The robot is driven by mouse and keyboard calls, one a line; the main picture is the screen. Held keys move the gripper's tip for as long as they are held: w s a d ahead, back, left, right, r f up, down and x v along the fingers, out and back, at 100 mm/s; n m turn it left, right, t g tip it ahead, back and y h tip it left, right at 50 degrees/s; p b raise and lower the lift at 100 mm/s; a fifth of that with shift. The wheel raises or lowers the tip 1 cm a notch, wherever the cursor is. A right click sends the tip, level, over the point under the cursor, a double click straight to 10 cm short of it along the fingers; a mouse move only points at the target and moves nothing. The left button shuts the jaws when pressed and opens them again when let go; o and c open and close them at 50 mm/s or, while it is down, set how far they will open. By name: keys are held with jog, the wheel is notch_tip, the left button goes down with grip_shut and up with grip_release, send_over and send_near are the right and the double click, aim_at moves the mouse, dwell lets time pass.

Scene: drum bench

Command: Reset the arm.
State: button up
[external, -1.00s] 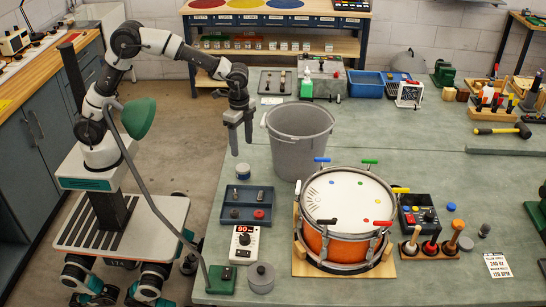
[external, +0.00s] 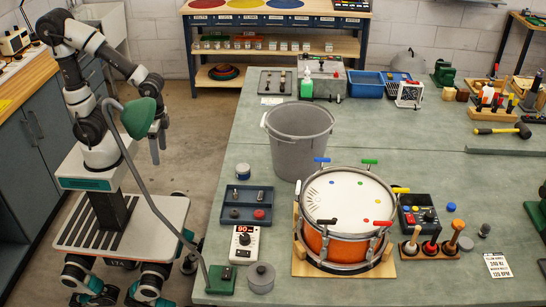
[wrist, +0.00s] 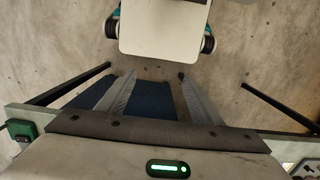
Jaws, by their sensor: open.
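My gripper (external: 157,146) hangs with its fingers pointing down, left of the bench, above the floor and clear of the table edge. Its fingers are apart and nothing is between them. In the wrist view my gripper (wrist: 152,82) also shows two spread fingers, with floor and a dark blue area beneath.
The bench (external: 225,120) holds a grey bucket (external: 298,140), an orange drum (external: 345,215) in a wooden stand, a dark tray (external: 246,205) and a white meter (external: 243,243). A cabinet (external: 40,140) stands at the left.

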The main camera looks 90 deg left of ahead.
notch_tip(320, 180, up, 24)
jog(key=w+t+p, duration=0.2)
jog(key=t+p, duration=0.3)
jog(key=p, duration=0.7)
jog(key=shift+f, duration=0.25)
jog(key=shift+w, duration=0.1)
